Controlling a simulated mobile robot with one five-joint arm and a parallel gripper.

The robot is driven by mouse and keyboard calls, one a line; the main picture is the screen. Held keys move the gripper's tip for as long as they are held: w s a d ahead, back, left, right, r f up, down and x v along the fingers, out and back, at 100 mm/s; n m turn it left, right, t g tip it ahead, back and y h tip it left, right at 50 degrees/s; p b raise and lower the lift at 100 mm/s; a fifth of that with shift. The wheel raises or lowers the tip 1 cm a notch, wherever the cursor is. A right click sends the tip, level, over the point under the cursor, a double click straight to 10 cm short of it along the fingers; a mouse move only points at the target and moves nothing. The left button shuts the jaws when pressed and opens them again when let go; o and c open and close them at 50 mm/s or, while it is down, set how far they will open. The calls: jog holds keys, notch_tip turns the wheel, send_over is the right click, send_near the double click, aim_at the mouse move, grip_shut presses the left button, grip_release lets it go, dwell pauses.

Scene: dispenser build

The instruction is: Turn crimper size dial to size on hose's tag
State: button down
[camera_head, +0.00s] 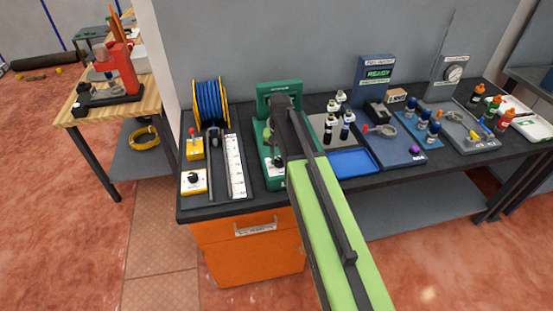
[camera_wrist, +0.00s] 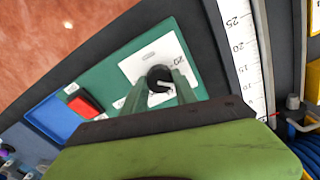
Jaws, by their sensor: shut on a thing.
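The green crimper (camera_head: 272,90) stands on the dark bench; my arm hides much of its front. In the wrist view, its green base (camera_wrist: 128,62) bears a white dial plate (camera_wrist: 146,58) with a small number that looks like 20. The round black size dial (camera_wrist: 158,73) has a white pointer mark. My gripper (camera_wrist: 161,82) is shut on the dial, one finger at each side. The other markings around the dial are partly hidden by the fingers. I cannot make out a size tag on any hose.
A blue hose reel (camera_head: 210,101) and a white ruler strip (camera_head: 236,166) stand left of the crimper. A blue tray (camera_head: 354,163) and several bottles are to the right.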

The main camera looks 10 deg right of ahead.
aim_at(279, 160)
jog(key=shift+s, duration=0.15)
jog(key=c, duration=1)
grip_release()
jog(key=shift+o, duration=0.2)
jog(key=shift+r, duration=0.15)
notch_tip(279, 160, up, 17)
jog(key=p, duration=1.7)
